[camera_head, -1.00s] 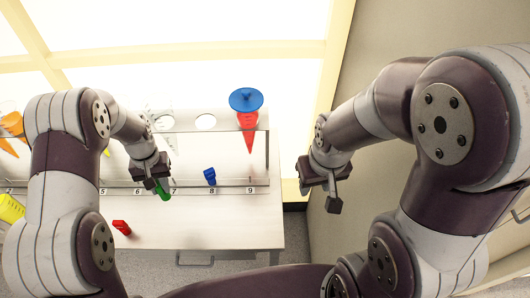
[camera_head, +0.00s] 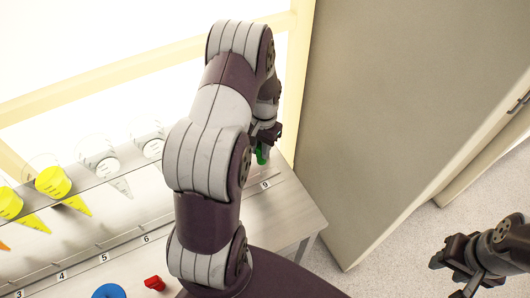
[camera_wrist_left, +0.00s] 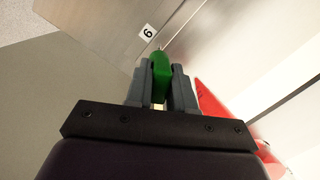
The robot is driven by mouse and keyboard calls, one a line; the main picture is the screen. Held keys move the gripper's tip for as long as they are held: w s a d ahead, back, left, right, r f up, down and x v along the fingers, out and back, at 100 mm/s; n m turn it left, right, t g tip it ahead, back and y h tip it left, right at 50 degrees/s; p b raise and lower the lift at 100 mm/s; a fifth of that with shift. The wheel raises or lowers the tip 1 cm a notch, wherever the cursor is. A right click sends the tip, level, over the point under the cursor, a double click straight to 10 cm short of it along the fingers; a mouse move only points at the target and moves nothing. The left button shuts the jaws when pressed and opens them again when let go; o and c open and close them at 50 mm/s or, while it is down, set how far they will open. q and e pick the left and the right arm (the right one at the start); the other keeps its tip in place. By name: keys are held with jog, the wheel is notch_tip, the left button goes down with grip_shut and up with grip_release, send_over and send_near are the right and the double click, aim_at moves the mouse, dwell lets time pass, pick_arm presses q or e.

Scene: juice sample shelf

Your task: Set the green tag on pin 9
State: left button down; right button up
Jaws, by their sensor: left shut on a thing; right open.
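My left gripper (camera_head: 264,143) is shut on the green tag (camera_head: 262,156) at the right end of the shelf. In the left wrist view the green tag (camera_wrist_left: 160,68) stands between the two grey fingers, its rounded end beyond their tips. The number 9 label (camera_head: 265,184) is on the shelf edge just below the tag. The label also shows in the left wrist view (camera_wrist_left: 149,33), close to the tag's far end. Pin 9 itself is not clear; I cannot tell whether the tag touches it. My right gripper (camera_head: 452,268) is open and empty, away over the floor.
A red cone (camera_wrist_left: 212,104) is close beside the left fingers. Yellow cones (camera_head: 53,182) and clear cones stand along the shelf to the left. A red tag (camera_head: 154,283) and a blue round thing (camera_head: 108,291) are at the front. A grey cabinet (camera_head: 385,120) stands on the right.

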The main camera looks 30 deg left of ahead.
pick_arm(q)
jog(key=shift+a+f, duration=0.1)
jog(key=shift+f+b, duration=1.15)
jog(key=shift+f, duration=0.1)
jog(key=shift+f+b, duration=0.95)
jog(key=shift+f, duration=0.05)
jog(key=shift+s+r+p, duration=0.1)
jog(key=shift+p, duration=0.2)
jog(key=shift+f+b, duration=0.55)
jog(key=shift+f, duration=0.7)
jog(key=shift+f, duration=0.75)
